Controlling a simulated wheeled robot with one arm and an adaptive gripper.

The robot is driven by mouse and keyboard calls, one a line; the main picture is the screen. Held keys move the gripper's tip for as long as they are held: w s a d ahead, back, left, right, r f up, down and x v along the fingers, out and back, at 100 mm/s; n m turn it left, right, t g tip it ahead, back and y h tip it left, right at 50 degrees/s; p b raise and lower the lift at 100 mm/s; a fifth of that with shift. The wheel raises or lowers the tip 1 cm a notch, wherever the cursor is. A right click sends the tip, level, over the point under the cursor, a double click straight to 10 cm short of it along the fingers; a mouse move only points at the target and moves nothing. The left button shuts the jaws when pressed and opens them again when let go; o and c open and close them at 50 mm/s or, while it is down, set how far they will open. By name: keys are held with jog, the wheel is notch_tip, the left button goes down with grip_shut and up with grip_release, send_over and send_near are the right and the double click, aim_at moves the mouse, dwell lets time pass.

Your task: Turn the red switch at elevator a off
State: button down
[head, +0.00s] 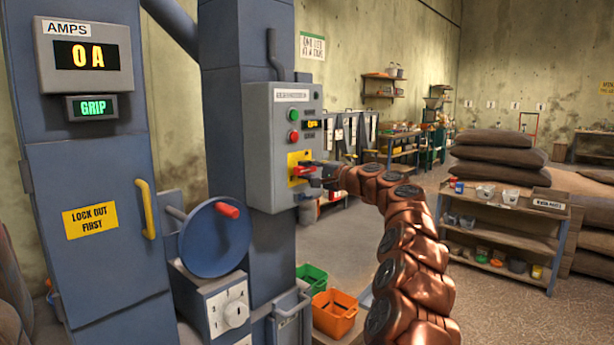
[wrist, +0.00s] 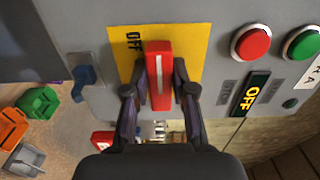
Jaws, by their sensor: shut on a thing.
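The red switch (head: 301,171) sits on a yellow plate on the grey control box (head: 262,150). In the head view its handle lies about level. In the wrist view the red handle (wrist: 158,70) has a white line and stands upright in the picture. The word OFF is on the yellow plate (wrist: 190,42), left of the handle's upper end. My gripper (head: 312,172) reaches the switch from the right. In the wrist view its fingers (wrist: 158,90) are on both sides of the handle, shut on it. Part of the plate is hidden behind the handle.
The box has a red button (wrist: 251,42), a green button (wrist: 302,43) and a small display (wrist: 250,94) reading OFF. An AMPS panel (head: 84,57) reads 0 A, with GRIP below.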

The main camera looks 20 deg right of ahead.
jog(key=shift+a+f, duration=0.1)
dwell(0.3)
jog(key=c, duration=1)
grip_release()
jog(key=shift+o, duration=0.2)
jog(key=shift+s, duration=0.1)
jog(key=shift+v, duration=0.8)
jog(key=shift+s+d, duration=0.35)
jog(key=shift+s, duration=0.2)
jog(key=v, duration=0.9)
